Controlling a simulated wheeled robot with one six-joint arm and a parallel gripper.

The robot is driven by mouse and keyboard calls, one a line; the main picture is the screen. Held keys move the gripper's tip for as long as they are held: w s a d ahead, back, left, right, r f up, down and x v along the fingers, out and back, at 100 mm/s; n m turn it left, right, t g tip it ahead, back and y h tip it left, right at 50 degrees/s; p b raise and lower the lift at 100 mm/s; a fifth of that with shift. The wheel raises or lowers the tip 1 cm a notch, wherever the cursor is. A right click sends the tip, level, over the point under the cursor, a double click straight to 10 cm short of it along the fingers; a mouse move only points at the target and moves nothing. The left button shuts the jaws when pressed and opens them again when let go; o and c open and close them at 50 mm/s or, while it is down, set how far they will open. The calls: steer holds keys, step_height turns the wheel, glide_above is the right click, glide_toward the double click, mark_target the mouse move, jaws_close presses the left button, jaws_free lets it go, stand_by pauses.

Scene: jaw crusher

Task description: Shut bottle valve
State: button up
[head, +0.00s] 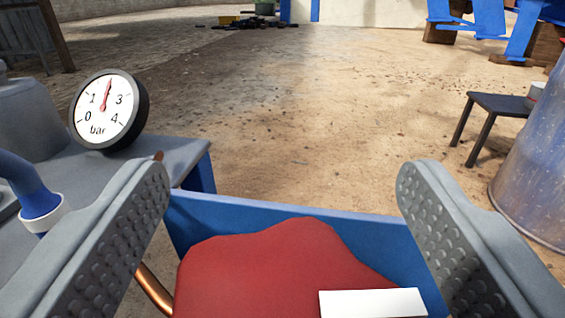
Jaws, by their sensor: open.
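My gripper (283,182) is open, with one ridged grey finger at the left and one at the right of the head view. Nothing is between the fingertips. A large red rounded body (255,270) shows below and between the fingers, in front of a blue panel (385,235). It may be a bottle, but I cannot tell. A white block or label (372,303) shows at its lower right, cut by the picture edge. I cannot make out a bottle valve. A round gauge (104,108) marked bar has its red needle near 2.
The gauge stands by a grey-topped blue bench (185,160) at left. A blue pipe (38,200) with a white collar and a copper pipe (152,290) are near the left finger. A dark stool (495,105) and blue drum (535,170) stand right. The middle floor is open.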

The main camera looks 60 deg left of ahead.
steer(key=shift+a, duration=0.1)
steer(key=c, duration=1)
steer(key=shift+o, duration=0.2)
